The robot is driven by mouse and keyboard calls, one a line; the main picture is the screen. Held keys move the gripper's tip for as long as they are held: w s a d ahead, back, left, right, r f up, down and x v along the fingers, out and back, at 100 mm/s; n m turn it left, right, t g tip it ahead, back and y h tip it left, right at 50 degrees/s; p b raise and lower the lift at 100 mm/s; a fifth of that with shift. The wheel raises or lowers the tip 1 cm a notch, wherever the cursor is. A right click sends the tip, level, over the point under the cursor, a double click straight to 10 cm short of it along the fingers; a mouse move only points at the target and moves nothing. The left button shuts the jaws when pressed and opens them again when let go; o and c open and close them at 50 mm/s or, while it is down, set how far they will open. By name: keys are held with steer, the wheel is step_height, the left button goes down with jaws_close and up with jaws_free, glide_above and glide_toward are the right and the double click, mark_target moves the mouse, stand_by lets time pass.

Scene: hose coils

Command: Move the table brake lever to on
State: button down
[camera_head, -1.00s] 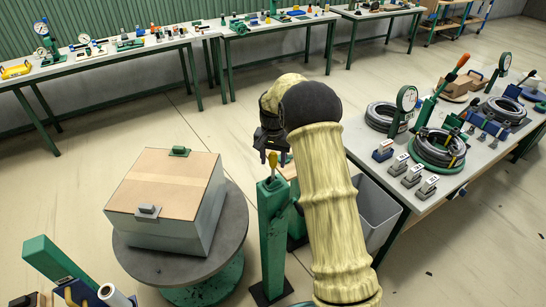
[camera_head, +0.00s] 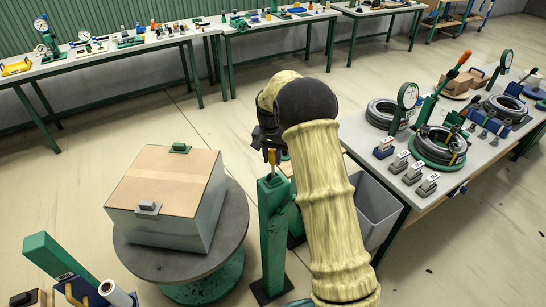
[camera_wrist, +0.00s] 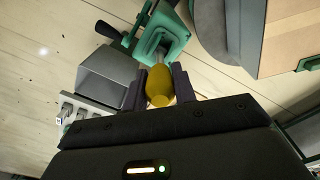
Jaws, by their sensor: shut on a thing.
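The brake lever has a yellow knob (camera_wrist: 160,86), which sits between the two fingers of my gripper (camera_wrist: 160,92) in the wrist view. The fingers are shut on the knob. The lever rises from the top of a green post (camera_head: 272,235) beside the round turntable (camera_head: 238,232). The green top of the post (camera_wrist: 165,38) also shows in the wrist view. Any on or off marking cannot be made out.
A box with a tan top (camera_head: 165,177) stands on the turntable, left of the post. A grey bin (camera_head: 375,212) is right of my arm. The workbench (camera_head: 440,185) at the right holds hose coils, gauges and small blocks. Bare floor lies behind the post.

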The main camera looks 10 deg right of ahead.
steer(key=s+a+f+t+h+b, duration=0.2)
steer(key=a+h+b, duration=0.5)
steer(key=b, duration=0.4)
steer(key=shift+s+f+t+h, duration=0.15)
steer(key=shift+f+t+h, duration=0.2)
steer(key=shift+f, duration=0.5)
steer(key=shift+a+f, duration=0.1)
steer(key=shift+a, duration=0.1)
steer(key=c, duration=1.1)
jaws_free()
steer(key=shift+c, duration=0.2)
steer(key=shift+d, duration=0.1)
steer(key=b+v, duration=0.2)
steer(key=v, duration=1.5)
steer(key=shift+a, duration=0.3)
